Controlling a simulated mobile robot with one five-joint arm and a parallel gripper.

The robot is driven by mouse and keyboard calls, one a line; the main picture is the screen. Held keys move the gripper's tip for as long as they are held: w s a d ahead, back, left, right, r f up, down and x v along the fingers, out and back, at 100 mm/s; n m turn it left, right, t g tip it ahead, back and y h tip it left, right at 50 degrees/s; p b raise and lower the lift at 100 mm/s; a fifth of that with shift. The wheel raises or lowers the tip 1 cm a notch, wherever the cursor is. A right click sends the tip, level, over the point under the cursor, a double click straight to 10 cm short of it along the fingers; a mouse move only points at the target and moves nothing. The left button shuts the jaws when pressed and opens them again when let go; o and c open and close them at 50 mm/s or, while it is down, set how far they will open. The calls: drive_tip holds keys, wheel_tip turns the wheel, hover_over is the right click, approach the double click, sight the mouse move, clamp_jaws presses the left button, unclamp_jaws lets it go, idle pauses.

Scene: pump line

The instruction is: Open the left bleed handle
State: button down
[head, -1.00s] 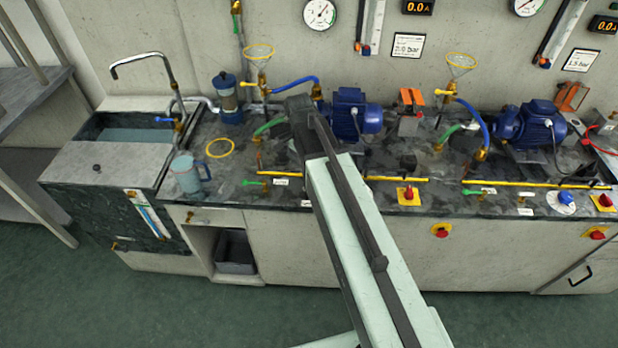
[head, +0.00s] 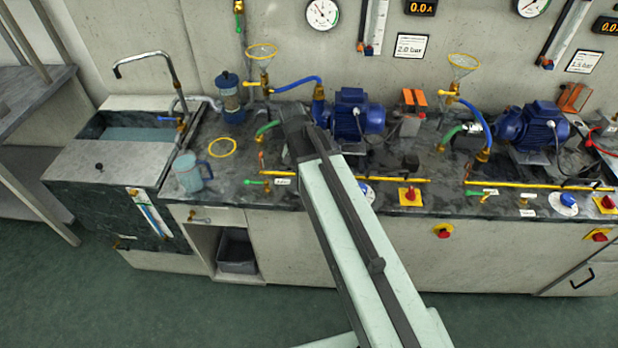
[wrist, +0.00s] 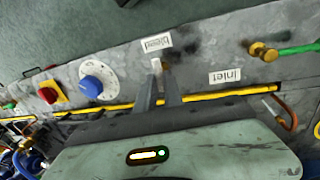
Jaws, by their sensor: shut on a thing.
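In the wrist view the "bleed" label (wrist: 157,43) lies on the dark bench top, just beyond my fingertips. My gripper (wrist: 159,80) is shut on the bleed handle (wrist: 156,64). Only a small tan bit of the handle shows at the fingertips, so I cannot tell which way it points. In the head view my arm hides the fingertips and this handle. The left pump (head: 355,112) is blue and stands behind my arm.
The green inlet handle (wrist: 298,49) sits to the right of my gripper in the wrist view. A blue knob (wrist: 92,87) and a red switch (wrist: 48,95) are to the left. A yellow pipe (wrist: 215,97) runs under the fingers. A jug (head: 188,174) stands near the sink.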

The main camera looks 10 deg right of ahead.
drive_tip(key=shift+w+n, duration=0.1)
drive_tip(key=shift+n, duration=0.3)
drive_tip(key=c, duration=1.5)
unclamp_jaws()
drive_tip(key=shift+w+f, duration=0.1)
drive_tip(key=r+p, duration=0.2)
drive_tip(key=a+r+p, duration=0.1)
drive_tip(key=r+p, duration=0.4)
drive_tip(key=shift+w+a+r+p, duration=0.1)
drive_tip(key=shift+a+r+p, duration=0.2)
drive_tip(key=shift+r+p, duration=0.1)
